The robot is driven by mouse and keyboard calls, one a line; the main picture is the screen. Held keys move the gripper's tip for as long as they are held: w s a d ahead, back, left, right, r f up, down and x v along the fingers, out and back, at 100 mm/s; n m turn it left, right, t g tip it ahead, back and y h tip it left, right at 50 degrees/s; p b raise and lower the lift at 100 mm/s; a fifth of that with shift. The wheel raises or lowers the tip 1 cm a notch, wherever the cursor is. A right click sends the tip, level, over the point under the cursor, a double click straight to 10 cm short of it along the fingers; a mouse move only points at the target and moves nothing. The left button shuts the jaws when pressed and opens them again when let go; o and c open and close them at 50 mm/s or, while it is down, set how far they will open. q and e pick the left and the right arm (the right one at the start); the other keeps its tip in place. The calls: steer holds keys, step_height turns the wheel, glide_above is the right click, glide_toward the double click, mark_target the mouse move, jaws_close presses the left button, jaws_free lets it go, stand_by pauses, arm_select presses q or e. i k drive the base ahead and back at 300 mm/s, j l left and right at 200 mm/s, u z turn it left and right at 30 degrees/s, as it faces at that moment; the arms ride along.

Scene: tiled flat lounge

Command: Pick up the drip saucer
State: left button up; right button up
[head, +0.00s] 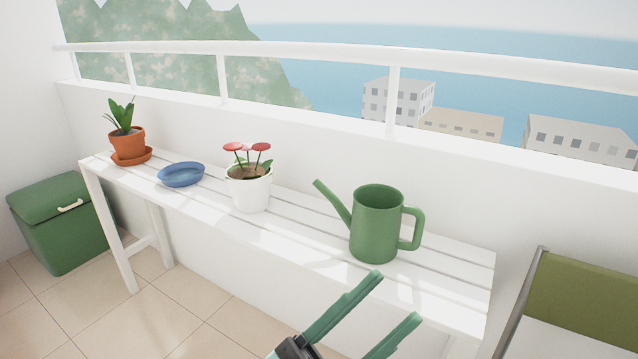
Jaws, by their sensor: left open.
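A blue drip saucer (181,175) lies flat and empty on the white slatted bench (300,239), left of the white flower pot. A second saucer, terracotta (133,157), sits under the orange pot at the bench's far left end. My left gripper (395,304) has two green fingers spread apart with nothing between them. It is at the bottom of the view, in front of the bench and below the watering can, well to the right of the blue saucer and apart from it. My right gripper is not in view.
A white pot with red flowers (248,190) stands close right of the blue saucer. A green watering can (376,225) stands farther right. A terracotta pot (127,141) is at left. A green bin (62,228) and a chair (583,308) flank the bench. A wall runs behind.

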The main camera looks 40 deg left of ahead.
mark_target(182, 174)
steer(key=u, duration=1.95)
